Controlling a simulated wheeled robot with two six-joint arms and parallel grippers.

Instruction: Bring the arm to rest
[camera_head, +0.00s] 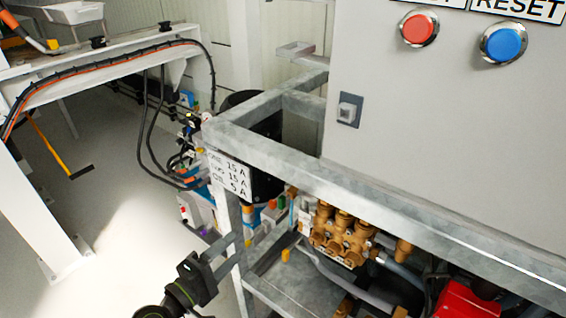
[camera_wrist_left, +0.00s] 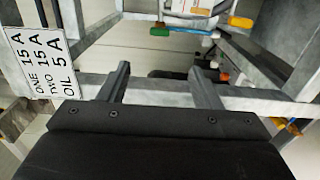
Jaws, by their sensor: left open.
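My left arm comes in at the bottom of the head view, with its dark wrist low left of centre. My left gripper (camera_head: 228,244) is open, its two grey fingers pointing up and right towards the upright post of the grey metal frame (camera_head: 228,215). In the left wrist view the gripper (camera_wrist_left: 162,72) shows two fingers spread apart with nothing between them. A horizontal frame bar (camera_wrist_left: 155,92) passes across the view at the fingers; I cannot tell whether they touch it. My right gripper is not in view.
A grey cabinet (camera_head: 440,130) with a red button (camera_head: 419,29) and a blue button (camera_head: 503,44) stands at right. Brass pump parts (camera_head: 340,235) and hoses sit below the frame bar. A label plate (camera_head: 228,172) hangs at the frame corner. Pale floor (camera_head: 120,220) is open at left.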

